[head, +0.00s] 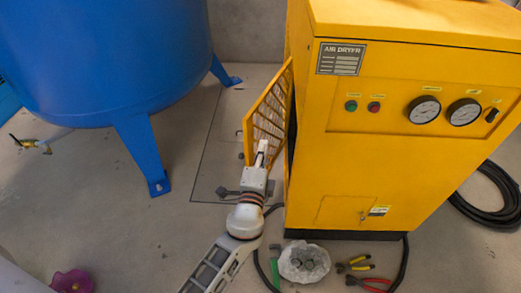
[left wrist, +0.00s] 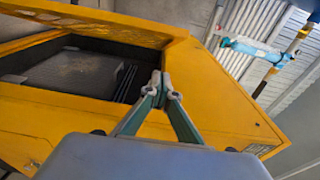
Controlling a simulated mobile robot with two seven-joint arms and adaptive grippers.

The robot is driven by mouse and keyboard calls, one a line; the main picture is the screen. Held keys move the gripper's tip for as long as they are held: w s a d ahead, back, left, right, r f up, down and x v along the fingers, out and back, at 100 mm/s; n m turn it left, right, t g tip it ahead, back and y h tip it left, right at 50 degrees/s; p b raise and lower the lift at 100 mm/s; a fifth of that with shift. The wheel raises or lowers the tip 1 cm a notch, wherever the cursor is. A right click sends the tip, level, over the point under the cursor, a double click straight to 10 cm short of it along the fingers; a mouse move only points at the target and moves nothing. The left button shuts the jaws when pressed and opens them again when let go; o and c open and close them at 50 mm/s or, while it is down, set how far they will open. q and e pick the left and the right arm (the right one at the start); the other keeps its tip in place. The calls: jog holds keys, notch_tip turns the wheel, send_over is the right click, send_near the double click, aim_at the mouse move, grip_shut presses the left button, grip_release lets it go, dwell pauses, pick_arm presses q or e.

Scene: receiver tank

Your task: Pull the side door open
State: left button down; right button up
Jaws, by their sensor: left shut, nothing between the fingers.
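The side door (head: 270,108) is a yellow panel with a grille on the left side of the yellow air dryer (head: 345,165). It stands out at an angle from the cabinet, with a dark gap between its near edge and the cabinet side. My left gripper (head: 262,146) is shut and empty, its tips overlapping the door's lower near part in the head view; contact cannot be told. In the left wrist view the shut fingertips (left wrist: 165,84) appear in front of the yellow cabinet (left wrist: 215,95) beside a dark opening (left wrist: 85,75). My right gripper is not in view.
A blue tank (head: 110,60) on legs stands at the left. A pink object (head: 72,281) lies lower left. Floor between tank and door is mostly clear.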

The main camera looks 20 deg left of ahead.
aim_at(254, 129)
pick_arm(q)
jog(key=w+a, duration=0.1)
jog(key=w, duration=0.1)
jog(key=w+a, duration=0.4)
jog(key=w, duration=0.1)
jog(key=shift+a+p, duration=0.1)
jog(key=shift+p, duration=0.2)
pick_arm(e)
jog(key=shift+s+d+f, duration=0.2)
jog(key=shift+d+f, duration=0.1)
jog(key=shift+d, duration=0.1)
pick_arm(q)
jog(key=shift+f, duration=0.1)
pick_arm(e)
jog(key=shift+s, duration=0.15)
pick_arm(q)
jog(key=shift+a, duration=0.1)
